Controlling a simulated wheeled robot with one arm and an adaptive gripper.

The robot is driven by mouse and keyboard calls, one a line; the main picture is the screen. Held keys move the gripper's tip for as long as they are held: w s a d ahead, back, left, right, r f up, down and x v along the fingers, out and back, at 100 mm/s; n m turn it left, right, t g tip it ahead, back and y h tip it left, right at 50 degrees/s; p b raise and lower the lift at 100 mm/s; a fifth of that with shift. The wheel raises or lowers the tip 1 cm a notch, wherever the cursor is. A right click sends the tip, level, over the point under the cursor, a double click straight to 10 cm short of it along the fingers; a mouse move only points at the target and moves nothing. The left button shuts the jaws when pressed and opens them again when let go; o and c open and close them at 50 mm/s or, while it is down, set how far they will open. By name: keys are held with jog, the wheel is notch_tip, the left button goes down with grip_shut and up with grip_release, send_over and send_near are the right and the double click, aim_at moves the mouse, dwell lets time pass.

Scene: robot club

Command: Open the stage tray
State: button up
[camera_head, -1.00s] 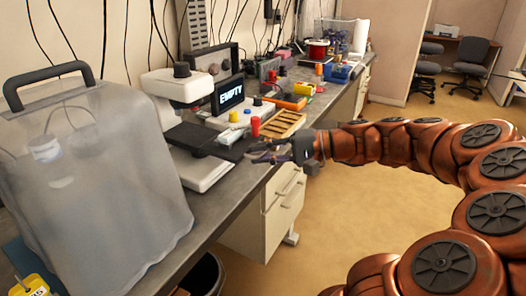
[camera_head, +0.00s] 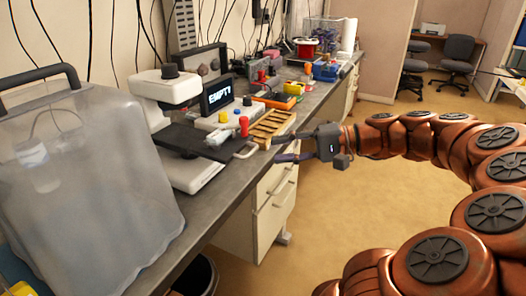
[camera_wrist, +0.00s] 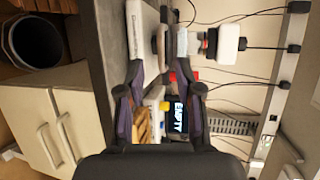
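The microscope (camera_head: 165,92) stands on the bench with a screen reading "EMPTY" (camera_head: 217,95). Its dark, flat stage tray (camera_head: 185,138) points toward the bench's front edge and has a pale handle (camera_head: 246,150) at its near right end. The handle also shows in the wrist view (camera_wrist: 160,48), ahead of and between my fingers. My gripper (camera_head: 284,148) is right of the handle, apart from it, with its fingers spread and nothing between them. In the wrist view my gripper (camera_wrist: 160,85) is also open.
A wooden slotted rack (camera_head: 270,127) lies on the bench close behind my gripper, with a red-topped item (camera_head: 244,126) beside it. A large translucent cover (camera_head: 85,185) fills the left.

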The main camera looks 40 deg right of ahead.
jog(key=shift+v, duration=2.3)
jog(key=s+a+f+n+g+h, duration=0.1)
jog(key=a+f+n+g, duration=0.15)
jog(key=a, duration=0.55)
jog(key=s+a+f+n+g+h, duration=0.1)
jog(key=a+f+g, duration=0.25)
jog(key=a, duration=0.35)
jog(key=s+a+f+n+g+h, duration=0.1)
jog(key=a+f+n+g, duration=0.2)
jog(key=a, duration=0.5)
jog(key=s+f+n+g+h, duration=0.35)
jog(key=s+f+h, duration=0.65)
jog(key=s, duration=0.5)
notch_tip(320, 180, up, 15)
jog(key=w+m+y+p, duration=0.1)
jog(key=p, duration=1.3)
jog(key=shift+d+r+t+p, duration=0.2)
jog(key=shift+d+t+p, duration=0.1)
jog(key=shift+t+p, duration=0.05)
